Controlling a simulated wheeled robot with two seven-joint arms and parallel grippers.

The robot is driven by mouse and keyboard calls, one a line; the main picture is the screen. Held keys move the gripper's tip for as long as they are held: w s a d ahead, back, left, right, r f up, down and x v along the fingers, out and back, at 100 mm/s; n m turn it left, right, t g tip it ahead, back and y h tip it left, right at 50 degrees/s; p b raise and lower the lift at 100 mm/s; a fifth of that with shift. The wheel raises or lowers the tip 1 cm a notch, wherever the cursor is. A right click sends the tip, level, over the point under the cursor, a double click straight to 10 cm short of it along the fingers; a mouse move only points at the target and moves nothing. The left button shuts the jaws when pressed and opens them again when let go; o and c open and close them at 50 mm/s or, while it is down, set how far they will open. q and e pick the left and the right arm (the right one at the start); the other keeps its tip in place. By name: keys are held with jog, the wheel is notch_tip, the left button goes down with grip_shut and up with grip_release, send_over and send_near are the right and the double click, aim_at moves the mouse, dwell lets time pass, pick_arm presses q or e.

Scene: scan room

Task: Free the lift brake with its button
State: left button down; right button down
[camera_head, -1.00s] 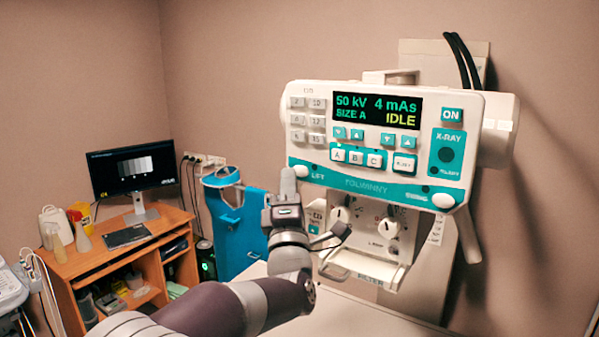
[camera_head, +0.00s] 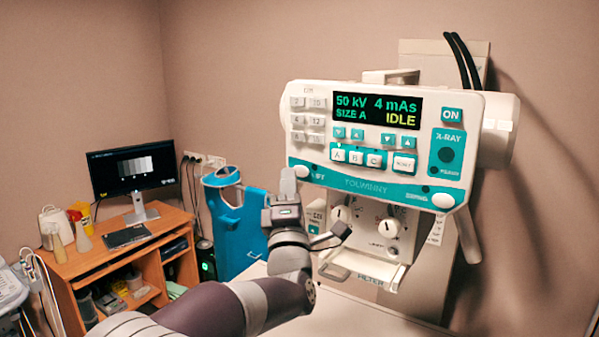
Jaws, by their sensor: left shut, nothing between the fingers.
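The white x-ray unit (camera_head: 380,112) hangs at the wall, its display reading 50 kV, 4 mAs, SIZE A and IDLE. The white round lift button (camera_head: 302,171) sits at the lower left corner of its front panel, next to the partly readable LIFT label (camera_head: 318,177). My left gripper (camera_head: 288,175) is shut and empty, its fingers pointing up just left of the button in the picture. The fingers overlap the panel's corner edge. I cannot tell whether they touch the button. My right gripper does not show.
A second white round button (camera_head: 443,201) sits at the panel's lower right. Below are knobs (camera_head: 390,226) and a filter tray (camera_head: 365,266). A pale table surface (camera_head: 345,315) lies beneath. A wooden desk (camera_head: 125,250) with a monitor and a blue hanging apron (camera_head: 238,225) stand at left.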

pick_arm(q)
jog(key=shift+w+d+b, duration=0.25)
jog(key=shift+w+b, duration=0.1)
jog(key=shift+b, duration=0.15)
jog(key=shift+w+d, duration=0.25)
jog(key=shift+w, duration=0.05)
dwell(0.8)
jog(key=shift+s+a+f+b, duration=0.15)
jog(key=shift+s+b, duration=0.05)
jog(key=shift+b, duration=0.45)
jog(key=shift+s+a+b, duration=0.35)
jog(key=shift+s+b, duration=0.15)
jog(key=shift+b, duration=0.2)
